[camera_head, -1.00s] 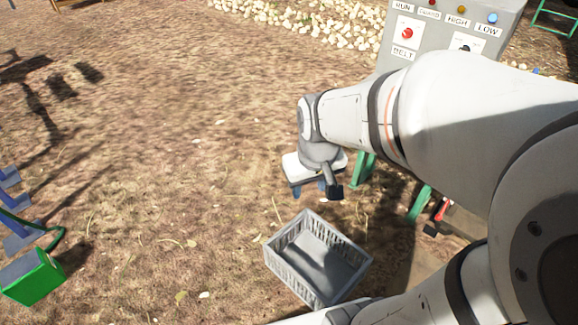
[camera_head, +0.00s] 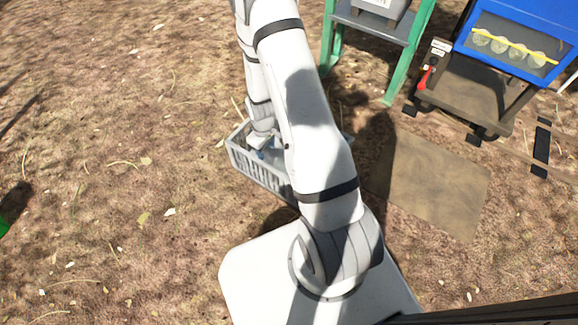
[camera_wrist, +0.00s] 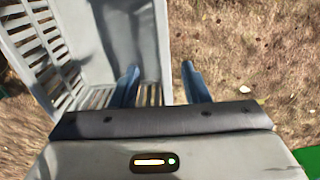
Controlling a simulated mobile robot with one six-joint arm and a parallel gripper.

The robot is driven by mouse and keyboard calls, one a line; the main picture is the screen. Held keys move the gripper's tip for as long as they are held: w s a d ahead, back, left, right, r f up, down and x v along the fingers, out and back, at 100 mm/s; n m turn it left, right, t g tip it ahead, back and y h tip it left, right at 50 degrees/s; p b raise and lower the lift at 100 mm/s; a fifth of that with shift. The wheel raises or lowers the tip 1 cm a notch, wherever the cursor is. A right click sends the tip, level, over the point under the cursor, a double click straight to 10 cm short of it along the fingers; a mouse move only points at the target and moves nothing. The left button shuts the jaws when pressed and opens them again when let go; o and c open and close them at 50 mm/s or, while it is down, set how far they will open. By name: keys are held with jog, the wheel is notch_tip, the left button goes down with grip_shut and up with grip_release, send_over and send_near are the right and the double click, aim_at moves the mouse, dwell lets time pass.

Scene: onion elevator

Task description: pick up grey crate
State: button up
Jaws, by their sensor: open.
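The grey crate (camera_head: 258,172) stands on the ground in front of my base in the head view, partly hidden behind my arm. It has slatted side walls and a plain floor. It also fills the upper left of the wrist view (camera_wrist: 75,100). My gripper (camera_wrist: 160,67) is open, with two blue fingers pointing at the crate. In the wrist view its left finger is on the crate's inner side and its right finger is outside, with the crate's right wall between them. In the head view the fingers are mostly hidden by my arm.
A green-legged stand (camera_head: 402,75) is behind the crate. A blue machine (camera_head: 515,22) with round yellowish things and a wheeled frame is at the upper right. A flat brown board (camera_head: 438,185) lies on the ground at right. The ground at left is open.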

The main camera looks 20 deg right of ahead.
jog(key=b, duration=0.1)
send_over(267, 166)
jog(key=f, duration=0.5)
jog(key=shift+d, duration=0.25)
jog(key=f+b, duration=0.3)
jog(key=f, duration=0.2)
jog(key=shift+a, duration=0.2)
jog(key=shift+s, duration=0.1)
grip_shut()
jog(key=shift+r, duration=0.1)
dwell(0.4)
